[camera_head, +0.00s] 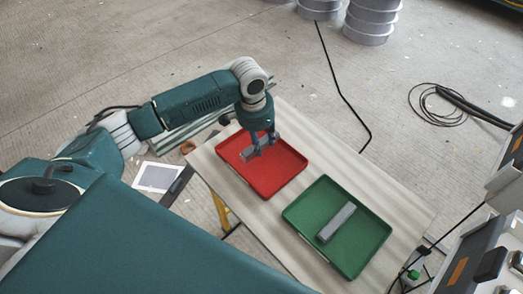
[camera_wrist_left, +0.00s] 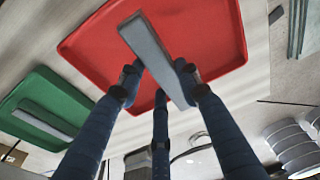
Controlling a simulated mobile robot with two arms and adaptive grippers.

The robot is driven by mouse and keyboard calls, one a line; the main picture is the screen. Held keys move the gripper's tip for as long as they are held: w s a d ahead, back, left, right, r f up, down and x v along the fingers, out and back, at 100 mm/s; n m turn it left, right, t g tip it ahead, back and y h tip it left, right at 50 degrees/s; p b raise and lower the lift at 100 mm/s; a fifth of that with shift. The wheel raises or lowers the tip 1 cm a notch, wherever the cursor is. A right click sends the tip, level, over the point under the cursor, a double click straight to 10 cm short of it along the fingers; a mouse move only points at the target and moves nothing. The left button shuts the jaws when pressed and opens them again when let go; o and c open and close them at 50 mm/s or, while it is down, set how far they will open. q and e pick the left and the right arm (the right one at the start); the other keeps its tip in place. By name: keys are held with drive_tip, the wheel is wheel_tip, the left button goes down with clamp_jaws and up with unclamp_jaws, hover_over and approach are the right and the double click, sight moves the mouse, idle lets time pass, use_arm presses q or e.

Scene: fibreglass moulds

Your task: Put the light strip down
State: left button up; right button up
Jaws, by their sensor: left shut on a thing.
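My left gripper (camera_head: 260,147) is over the red tray (camera_head: 274,182) and shut on a light grey strip (camera_wrist_left: 153,58). In the left wrist view, the fingers (camera_wrist_left: 160,83) close around the strip, which lies across the tray's red floor in that view. I cannot tell whether the strip touches the tray floor. A second grey strip (camera_head: 337,222) lies in the green tray (camera_head: 362,246); it also shows in the left wrist view (camera_wrist_left: 45,119) and looks darker there. My right gripper is not in view.
Both trays stand on a pale table (camera_head: 405,200), with a bare strip of tabletop between them. Grey round drums (camera_head: 370,20) stand on the floor at the back. A coiled black cable (camera_head: 440,105) lies on the floor at right.

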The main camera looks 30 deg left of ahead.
use_arm(q)
drive_tip(key=shift+f, duration=0.35)
drive_tip(key=shift+s+f, duration=0.1)
drive_tip(key=shift+f, duration=0.3)
wheel_tip(320, 180, down, 3)
drive_tip(key=shift+r, duration=0.2)
drive_tip(key=shift+f, duration=0.45)
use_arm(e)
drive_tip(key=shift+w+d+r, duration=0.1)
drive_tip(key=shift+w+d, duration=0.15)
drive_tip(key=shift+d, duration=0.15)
use_arm(q)
drive_tip(key=shift+f, duration=0.15)
drive_tip(key=o, duration=1.2)
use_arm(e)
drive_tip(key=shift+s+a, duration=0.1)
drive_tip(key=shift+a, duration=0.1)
